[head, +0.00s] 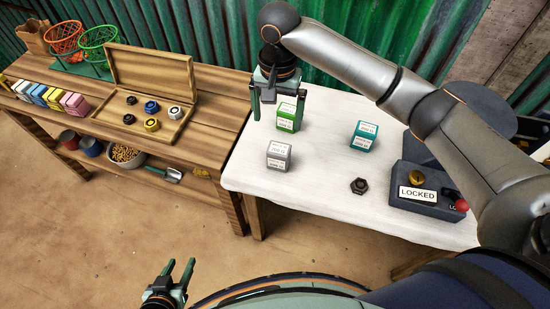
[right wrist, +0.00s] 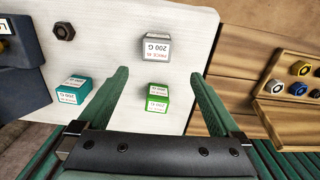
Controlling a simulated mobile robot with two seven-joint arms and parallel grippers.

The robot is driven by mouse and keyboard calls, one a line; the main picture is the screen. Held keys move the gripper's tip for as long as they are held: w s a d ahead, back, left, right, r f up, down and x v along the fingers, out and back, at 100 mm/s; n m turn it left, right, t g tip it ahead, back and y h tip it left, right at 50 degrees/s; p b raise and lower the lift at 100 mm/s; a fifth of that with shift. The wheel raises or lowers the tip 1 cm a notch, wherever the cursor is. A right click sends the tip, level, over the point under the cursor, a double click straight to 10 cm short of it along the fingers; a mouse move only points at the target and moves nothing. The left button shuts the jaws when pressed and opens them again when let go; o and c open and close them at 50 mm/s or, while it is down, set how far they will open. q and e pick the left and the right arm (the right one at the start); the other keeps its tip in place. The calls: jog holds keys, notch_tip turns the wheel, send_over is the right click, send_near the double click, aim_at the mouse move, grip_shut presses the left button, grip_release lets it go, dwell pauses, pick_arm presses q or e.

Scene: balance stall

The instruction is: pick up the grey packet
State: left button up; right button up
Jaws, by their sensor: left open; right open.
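The grey packet (head: 278,156) stands on the white table (head: 325,180), near its left side. In the right wrist view the grey packet (right wrist: 157,47) is beyond the fingertips, roughly ahead of the gap between them. My right gripper (head: 264,108) is open and empty above the back left of the table, next to the green packet (head: 288,118). In the right wrist view the green packet (right wrist: 157,97) shows between the fingers of my right gripper (right wrist: 158,88), not gripped. My left gripper (head: 178,272) is open and empty, low over the floor at the bottom, well away from the table.
A teal packet (head: 363,135), a dark hex nut (head: 359,186) and a dark box with a LOCKED sign (head: 418,194) are on the table to the right. A wooden bench (head: 210,125) with an open case (head: 150,120) adjoins on the left. A corrugated wall stands behind.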

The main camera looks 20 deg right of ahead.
send_over(279, 149)
jog(key=f, duration=0.6)
jog(key=shift+w+b, duration=0.4)
jog(key=shift+f, duration=0.55)
jog(key=f, duration=0.5)
jog(key=shift+s+f+b, duration=0.1)
jog(key=shift+s+b, duration=0.2)
jog(key=shift+b, duration=0.05)
pick_arm(q)
jog(key=shift+w+d+f, duration=0.25)
jog(key=shift+d+f, duration=0.15)
jog(key=shift+d, duration=0.15)
pick_arm(e)
jog(key=c, duration=1.5)
jog(key=shift+c, duration=0.2)
jog(key=shift+r, duration=0.2)
